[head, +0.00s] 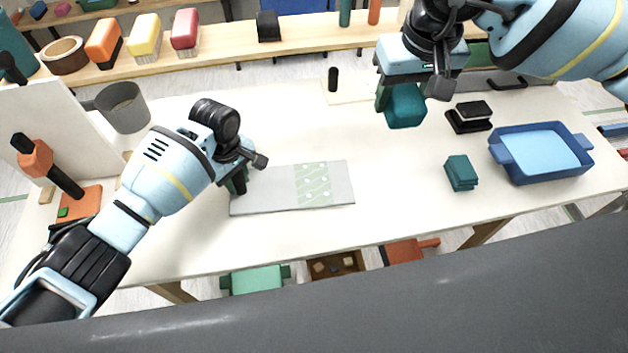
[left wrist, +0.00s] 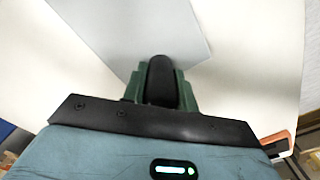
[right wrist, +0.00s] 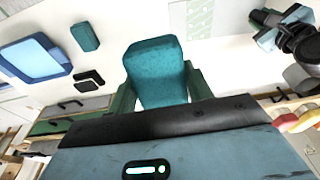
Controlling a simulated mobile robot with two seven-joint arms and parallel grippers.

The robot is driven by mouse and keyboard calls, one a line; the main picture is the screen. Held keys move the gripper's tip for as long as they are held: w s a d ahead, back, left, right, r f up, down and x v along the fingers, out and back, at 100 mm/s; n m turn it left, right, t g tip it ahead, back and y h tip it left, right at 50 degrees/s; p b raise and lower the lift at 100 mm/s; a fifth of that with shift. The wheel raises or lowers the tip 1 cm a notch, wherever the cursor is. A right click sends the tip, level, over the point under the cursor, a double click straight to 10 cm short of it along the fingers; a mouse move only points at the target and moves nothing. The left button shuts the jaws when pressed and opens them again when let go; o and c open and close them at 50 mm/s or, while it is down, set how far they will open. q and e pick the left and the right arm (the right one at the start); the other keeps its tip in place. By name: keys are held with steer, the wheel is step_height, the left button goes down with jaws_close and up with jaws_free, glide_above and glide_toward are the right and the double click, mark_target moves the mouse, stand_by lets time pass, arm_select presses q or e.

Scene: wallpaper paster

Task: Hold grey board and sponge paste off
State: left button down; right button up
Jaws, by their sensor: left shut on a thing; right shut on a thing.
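The grey board (head: 270,192) lies flat on the white table, with a pale green patterned strip (head: 313,184) across it right of its middle. My left gripper (head: 238,184) is shut on the board's left end; the board also shows in the left wrist view (left wrist: 130,35). My right gripper (head: 392,98) is shut on a teal sponge (head: 404,108), held above the table, up and to the right of the board. The sponge shows between the fingers in the right wrist view (right wrist: 156,72). Any paste on the strip cannot be told.
A blue tray (head: 500,150) with light blue inside stands at the right. A smaller teal block (head: 461,172) and a black stacked item (head: 469,116) are near it. The table (head: 290,125) between is clear.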

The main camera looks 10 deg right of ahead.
steer(key=w+a+f+m+g, duration=0.1)
steer(key=w+a+f+m, duration=0.5)
steer(key=f+m, duration=0.3)
steer(key=w+a+f+m+g, duration=0.1)
steer(key=w+a+f+m, duration=0.5)
steer(key=f+m, duration=0.3)
steer(key=shift+w+f+m, duration=0.4)
steer(key=shift+w+f, duration=0.15)
steer(key=shift+w, duration=0.05)
steer(key=shift+a, duration=0.1)
steer(key=shift+f, duration=3.3)
steer(key=shift+r, duration=0.1)
step_height(320, 180, up, 3)
steer(key=m, duration=0.4)
steer(key=shift+f, duration=0.2)
step_height(320, 180, up, 3)
steer(key=m, duration=0.5)
steer(key=shift+f, duration=0.1)
